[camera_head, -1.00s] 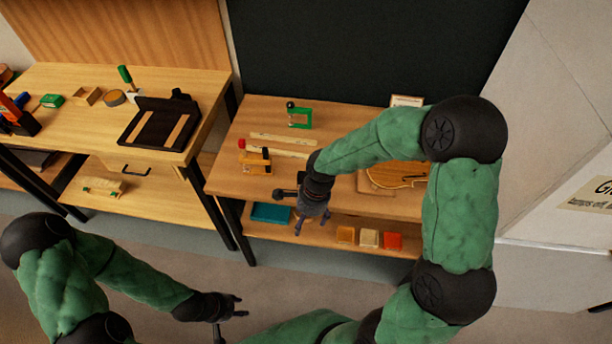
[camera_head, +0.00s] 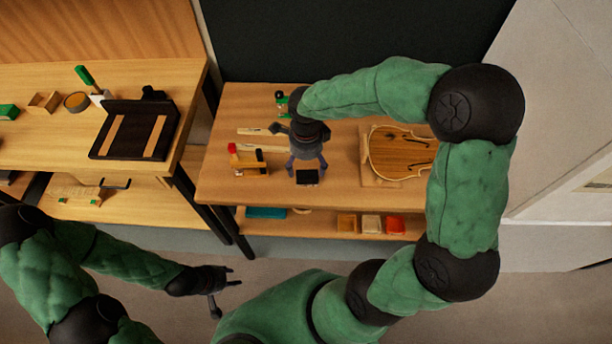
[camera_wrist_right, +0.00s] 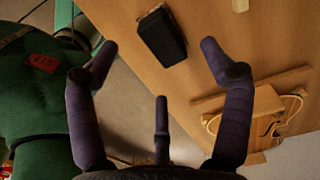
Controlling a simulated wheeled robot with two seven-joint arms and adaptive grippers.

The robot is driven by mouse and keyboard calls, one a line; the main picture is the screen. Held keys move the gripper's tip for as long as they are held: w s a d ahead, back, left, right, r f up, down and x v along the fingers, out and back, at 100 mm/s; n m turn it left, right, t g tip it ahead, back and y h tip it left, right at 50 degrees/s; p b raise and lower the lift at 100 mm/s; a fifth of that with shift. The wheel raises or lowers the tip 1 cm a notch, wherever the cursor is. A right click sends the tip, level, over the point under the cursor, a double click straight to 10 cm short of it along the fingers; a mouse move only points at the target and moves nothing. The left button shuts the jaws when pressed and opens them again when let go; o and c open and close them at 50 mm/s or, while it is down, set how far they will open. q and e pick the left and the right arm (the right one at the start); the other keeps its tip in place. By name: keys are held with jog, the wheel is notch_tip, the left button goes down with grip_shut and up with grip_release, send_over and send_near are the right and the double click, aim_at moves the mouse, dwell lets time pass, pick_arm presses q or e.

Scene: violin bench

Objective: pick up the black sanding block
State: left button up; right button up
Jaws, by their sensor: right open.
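The black sanding block (camera_head: 307,177) lies on the wooden bench near its front edge. It also shows in the right wrist view (camera_wrist_right: 163,36), at the top, beyond the fingertips. My right gripper (camera_head: 307,163) points down over the bench at the block, partly hiding its far side in the head view. In the wrist view its fingers (camera_wrist_right: 165,62) are spread wide with nothing between them, and the block looks apart from them. My left gripper (camera_head: 230,282) hangs low in front of the benches, fingers spread and empty.
A violin body (camera_head: 400,152) lies on a board to the right.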

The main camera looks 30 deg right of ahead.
aim_at(307, 177)
jog(key=shift+f, duration=0.8)
jog(key=f, duration=0.1)
jog(key=f+b, duration=0.1)
jog(key=f, duration=0.1)
jog(key=f+b, duration=0.1)
jog(key=shift+s+f, duration=0.15)
jog(key=shift+s, duration=0.2)
jog(key=shift+w+f+b, duration=0.1)
jog(key=shift+f+b, duration=0.2)
jog(key=shift+f, duration=0.2)
jog(key=shift+r, duration=0.1)
jog(key=c, duration=1.3)
